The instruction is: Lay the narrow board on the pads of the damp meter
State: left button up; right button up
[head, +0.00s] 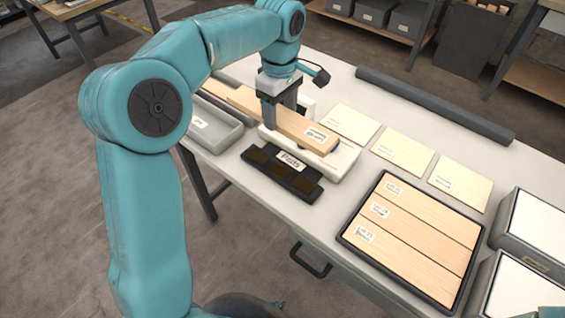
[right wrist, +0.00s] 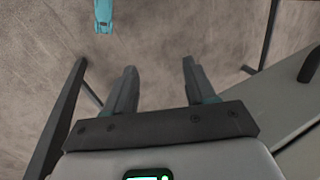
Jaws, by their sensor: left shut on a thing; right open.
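My left gripper (head: 280,103) is shut on a narrow pale wooden board (head: 300,129) with a white label near its right end. The board lies lengthwise over the white damp meter (head: 345,162), whose front and right side show under it. A dark round part, perhaps a pad, shows just under the board's right end. I cannot tell whether the board touches the pads or hangs slightly above them; most of the meter's top is hidden. My right gripper (right wrist: 158,82) is open and empty in the right wrist view, with bare floor beyond it.
A black labelled holder (head: 300,184) stands in front of the meter. A grey tray (head: 216,138) is at left. Several pale cards (head: 402,153) lie right of the meter. A dark-rimmed tray (head: 400,287) holds three boards. Grey boxes (head: 535,235) stand at far right. A dark bar (head: 435,104) edges the back.

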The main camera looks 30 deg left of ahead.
pick_arm(q)
send_over(280, 170)
notch_tip(280, 170, down, 14)
jog(key=shift+w, duration=0.1)
notch_tip(280, 170, down, 4)
jog(key=shift+r, duration=0.25)
jog(key=shift+f, duration=0.45)
jog(key=shift+r, duration=0.1)
jog(key=shift+b, duration=0.35)
jog(key=o, duration=1.2)
jog(key=shift+f, duration=0.25)
jog(key=shift+c, duration=0.2)
jog(key=shift+r, duration=0.15)
